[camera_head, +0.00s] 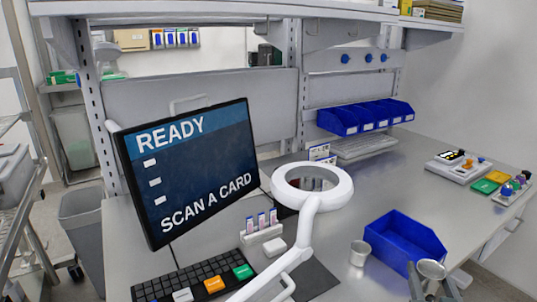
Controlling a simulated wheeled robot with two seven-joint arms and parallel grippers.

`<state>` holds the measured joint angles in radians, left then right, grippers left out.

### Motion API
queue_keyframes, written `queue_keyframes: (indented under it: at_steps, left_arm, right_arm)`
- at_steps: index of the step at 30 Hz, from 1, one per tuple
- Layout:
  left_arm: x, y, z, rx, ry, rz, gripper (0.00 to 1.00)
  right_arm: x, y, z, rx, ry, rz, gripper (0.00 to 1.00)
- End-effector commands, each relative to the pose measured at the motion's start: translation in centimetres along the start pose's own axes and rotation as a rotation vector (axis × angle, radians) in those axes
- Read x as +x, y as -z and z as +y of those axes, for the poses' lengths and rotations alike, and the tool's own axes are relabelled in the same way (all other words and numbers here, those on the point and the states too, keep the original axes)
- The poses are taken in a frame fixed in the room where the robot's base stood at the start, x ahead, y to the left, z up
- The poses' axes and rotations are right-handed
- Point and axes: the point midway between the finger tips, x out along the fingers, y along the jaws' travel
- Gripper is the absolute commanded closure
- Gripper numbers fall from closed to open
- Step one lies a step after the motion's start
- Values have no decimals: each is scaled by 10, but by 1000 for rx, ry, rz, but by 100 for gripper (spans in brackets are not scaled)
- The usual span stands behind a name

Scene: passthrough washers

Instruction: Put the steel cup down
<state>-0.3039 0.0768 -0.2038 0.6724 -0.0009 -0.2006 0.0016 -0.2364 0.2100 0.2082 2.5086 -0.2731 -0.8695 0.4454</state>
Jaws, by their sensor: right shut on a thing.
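My right gripper (432,286) is at the lower right, in front of the blue open bin. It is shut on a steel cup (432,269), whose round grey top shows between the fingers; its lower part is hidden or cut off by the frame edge. Whether its base touches the bench cannot be told. Another small steel cup (360,256) stands upright on the steel bench (335,230), left of the blue bin. My left gripper is not in view.
A blue open bin (388,250) sits behind my right gripper. A monitor (190,170), keyboard (195,283) and small tube rack (262,233) stand left. The bench right of the bin is largely clear, up to a device (460,168).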

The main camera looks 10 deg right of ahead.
Motion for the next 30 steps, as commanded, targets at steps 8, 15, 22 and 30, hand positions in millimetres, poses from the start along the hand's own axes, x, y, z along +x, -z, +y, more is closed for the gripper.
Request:
queue_keyframes:
  at_steps: [8,15,22,30]
  left_arm:
    - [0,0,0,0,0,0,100]
    - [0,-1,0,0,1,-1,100]
    - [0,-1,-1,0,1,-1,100]
    - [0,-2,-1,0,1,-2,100]
  right_arm:
    - [1,-10,-58,1,100,-11,81]
    - [-9,-18,-148,-7,257,-11,81]
    - [-23,-18,-208,-17,364,-1,81]
    - [-27,-18,-220,-20,387,2,81]
